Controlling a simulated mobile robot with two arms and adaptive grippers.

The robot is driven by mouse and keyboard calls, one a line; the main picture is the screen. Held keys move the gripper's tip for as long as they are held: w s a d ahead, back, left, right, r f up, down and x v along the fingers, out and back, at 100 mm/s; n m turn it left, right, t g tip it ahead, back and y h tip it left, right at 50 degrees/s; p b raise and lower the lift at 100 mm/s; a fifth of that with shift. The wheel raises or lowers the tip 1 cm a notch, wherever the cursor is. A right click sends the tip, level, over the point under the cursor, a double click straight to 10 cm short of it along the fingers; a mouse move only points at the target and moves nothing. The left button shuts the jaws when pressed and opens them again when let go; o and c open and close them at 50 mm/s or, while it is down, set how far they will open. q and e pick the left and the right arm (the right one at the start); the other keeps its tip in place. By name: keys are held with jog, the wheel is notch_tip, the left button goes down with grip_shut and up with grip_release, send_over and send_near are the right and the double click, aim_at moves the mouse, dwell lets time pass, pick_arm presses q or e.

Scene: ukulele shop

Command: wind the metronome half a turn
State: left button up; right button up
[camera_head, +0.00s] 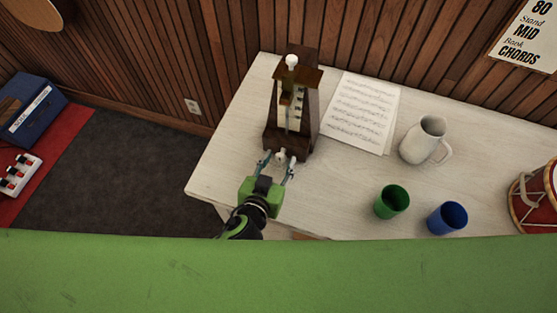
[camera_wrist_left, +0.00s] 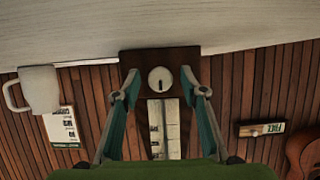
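The metronome (camera_head: 275,133) is a dark wooden upright case with a pale scale front and a white ball at the top of its rod. It stands at the left part of the white table (camera_head: 345,185). A round pale winding knob (camera_head: 281,156) sits low on its front, and it also shows in the left wrist view (camera_wrist_left: 160,80). My left gripper (camera_head: 276,163) is open in front of the metronome. In the wrist view its fingers stand one on each side of the knob, with gaps between. My right gripper is not in view.
A sheet of music (camera_head: 360,112) lies right of the metronome. A white jug (camera_head: 420,140), a green cup (camera_head: 391,202), a blue cup (camera_head: 447,218) and a red drum (camera_head: 535,197) stand farther right. The wood-panelled wall is close behind.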

pick_arm(q)
jog(key=c, duration=0.9)
jog(key=m+y+b, duration=0.1)
jog(key=b, duration=0.1)
jog(key=m+t+y+b, duration=0.1)
jog(key=m+b, duration=0.1)
jog(key=shift+d+f, duration=0.1)
jog(key=shift+f, duration=0.1)
jog(key=shift+r+m+t+y+b, duration=0.15)
jog(key=shift+m+t+y+b, duration=0.25)
jog(key=shift+m+b, duration=0.6)
jog(key=o, duration=1)
jog(key=shift+o, duration=0.2)
